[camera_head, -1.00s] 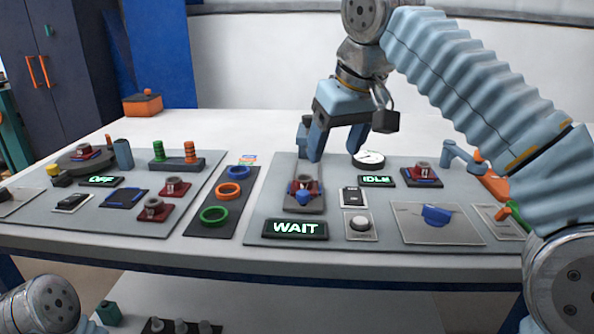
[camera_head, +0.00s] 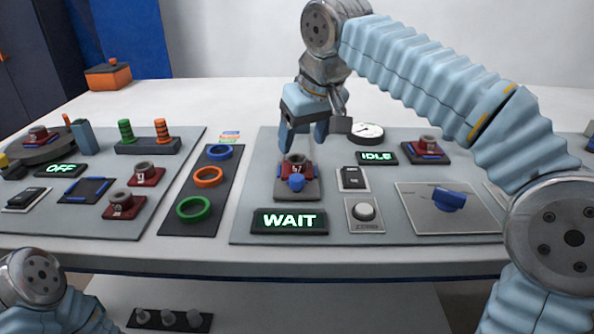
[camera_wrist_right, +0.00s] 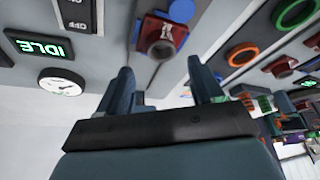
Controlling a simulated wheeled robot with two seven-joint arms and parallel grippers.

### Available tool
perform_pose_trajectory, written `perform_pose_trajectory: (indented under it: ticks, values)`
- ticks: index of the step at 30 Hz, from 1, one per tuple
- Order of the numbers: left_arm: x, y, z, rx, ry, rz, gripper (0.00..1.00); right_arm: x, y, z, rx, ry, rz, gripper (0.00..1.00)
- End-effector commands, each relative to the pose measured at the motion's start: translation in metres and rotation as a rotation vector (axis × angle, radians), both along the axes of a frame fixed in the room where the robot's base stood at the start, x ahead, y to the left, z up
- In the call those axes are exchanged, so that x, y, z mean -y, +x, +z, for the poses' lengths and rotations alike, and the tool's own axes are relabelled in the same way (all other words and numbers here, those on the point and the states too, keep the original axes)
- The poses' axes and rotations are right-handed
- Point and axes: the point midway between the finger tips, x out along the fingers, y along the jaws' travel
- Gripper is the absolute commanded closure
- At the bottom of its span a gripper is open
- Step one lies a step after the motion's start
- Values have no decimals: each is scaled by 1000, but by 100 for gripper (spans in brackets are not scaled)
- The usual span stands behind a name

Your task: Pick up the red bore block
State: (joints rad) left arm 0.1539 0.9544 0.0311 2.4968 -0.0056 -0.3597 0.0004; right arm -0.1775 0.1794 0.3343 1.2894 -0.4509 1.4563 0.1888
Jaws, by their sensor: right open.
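A red bore block (camera_head: 299,170) with a grey ring on top sits in a dark holder with a blue knob (camera_head: 297,182) on its front, behind the WAIT sign. In the right wrist view the block (camera_wrist_right: 160,36) shows beyond the fingertips, roughly midway between them. My right gripper (camera_head: 303,142) is open and empty, its fingers pointing down just above and behind this block. It also shows in the right wrist view (camera_wrist_right: 162,82). Other red blocks stand on the left panel (camera_head: 146,176) (camera_head: 123,206) and at the right (camera_head: 429,147). My left gripper is out of view.
The lit WAIT sign (camera_head: 290,221) stands in front of the holder. A dark strip with blue, orange and green rings (camera_head: 194,208) lies to its left. A switch (camera_head: 352,178), a button (camera_head: 364,212) and a round gauge (camera_head: 368,133) are to its right.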

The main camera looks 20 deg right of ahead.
Motion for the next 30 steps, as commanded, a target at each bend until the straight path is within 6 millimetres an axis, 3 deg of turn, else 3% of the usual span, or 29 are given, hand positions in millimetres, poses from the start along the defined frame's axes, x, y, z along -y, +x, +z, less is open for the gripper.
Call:
perform_pose_trajectory:
  ticks: [9, 17, 30]
  values:
    - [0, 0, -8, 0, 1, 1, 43, -6, 12, -44, -1, 1, 0, 33]
    - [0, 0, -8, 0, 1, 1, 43, -6, 13, -47, 0, 1, 0, 33]
    - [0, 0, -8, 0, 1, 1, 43, -6, 13, -47, 0, 1, 0, 99]
